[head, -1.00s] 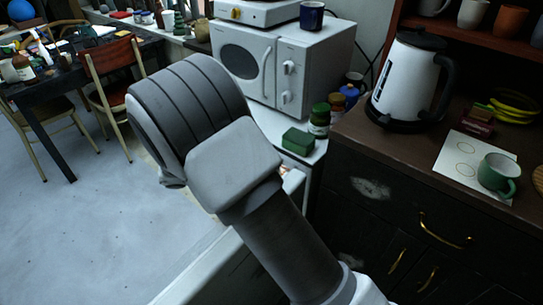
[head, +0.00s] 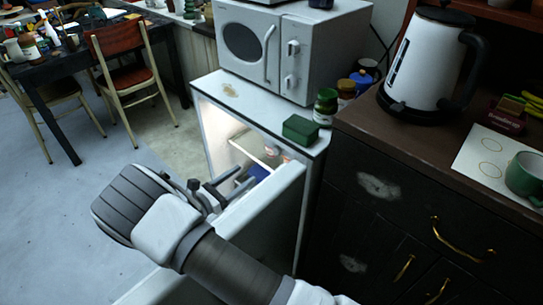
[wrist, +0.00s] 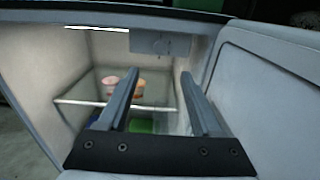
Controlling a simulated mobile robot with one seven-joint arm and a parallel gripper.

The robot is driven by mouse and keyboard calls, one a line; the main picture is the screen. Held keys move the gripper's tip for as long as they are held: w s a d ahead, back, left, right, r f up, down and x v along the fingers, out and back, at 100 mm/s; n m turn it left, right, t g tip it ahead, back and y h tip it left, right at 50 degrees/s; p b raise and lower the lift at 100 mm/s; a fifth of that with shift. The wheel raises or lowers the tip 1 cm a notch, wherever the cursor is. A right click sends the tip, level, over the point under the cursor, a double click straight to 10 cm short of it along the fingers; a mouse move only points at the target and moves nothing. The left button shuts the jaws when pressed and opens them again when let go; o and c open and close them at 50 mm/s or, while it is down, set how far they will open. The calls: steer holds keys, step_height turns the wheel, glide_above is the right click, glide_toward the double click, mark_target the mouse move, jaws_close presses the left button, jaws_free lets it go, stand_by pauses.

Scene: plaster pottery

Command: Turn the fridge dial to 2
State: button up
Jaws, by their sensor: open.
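The small white fridge (head: 262,112) stands open and lit inside, with its door (head: 262,215) swung out to the right. In the wrist view the door (wrist: 268,85) fills the right side. The dial (wrist: 165,46) appears as a faint round shape on a grey panel under the fridge's ceiling; its numbers and setting are too small to read. My gripper (wrist: 160,82) is open and empty, with its fingers pointing into the fridge opening, below the dial in the picture. In the head view my gripper (head: 228,188) is at the opening, beside the door's inner side.
A glass shelf (wrist: 95,105) inside holds small round tubs (wrist: 130,86). A microwave (head: 290,55), a green box (head: 300,129) and jars (head: 325,105) stand on the fridge. A dark cabinet (head: 385,215) stands close on the right.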

mark_target(275, 152)
steer(key=b+x, duration=0.1)
steer(key=x, duration=1.2)
jaws_close()
